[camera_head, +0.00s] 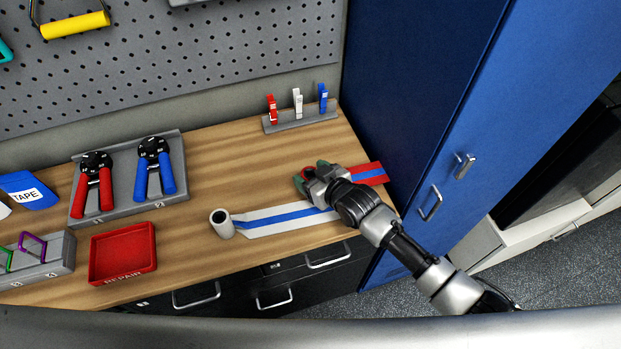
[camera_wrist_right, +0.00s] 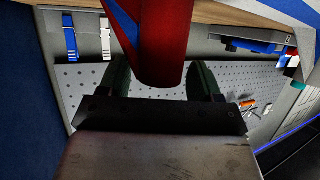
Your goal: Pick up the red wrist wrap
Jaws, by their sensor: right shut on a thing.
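The red wrist wrap (camera_head: 371,173) has a blue stripe down its middle, and its flat tail shows on the wooden bench to the right of my right gripper (camera_head: 312,174). The gripper is shut on the rolled red end of the wrap, which is mostly hidden by the gripper in the head view. In the right wrist view the red roll (camera_wrist_right: 160,45) sits between the two dark green finger pads of the gripper (camera_wrist_right: 158,75). I cannot tell whether the roll is clear of the bench. My left gripper is not in view.
A white wrap with a blue stripe (camera_head: 275,219) lies just in front, its roll (camera_head: 222,224) at left. A clip rack (camera_head: 300,121) stands behind. A red tray (camera_head: 124,230) and a hand-gripper holder (camera_head: 120,208) are at left. A blue locker (camera_head: 425,110) bounds the right.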

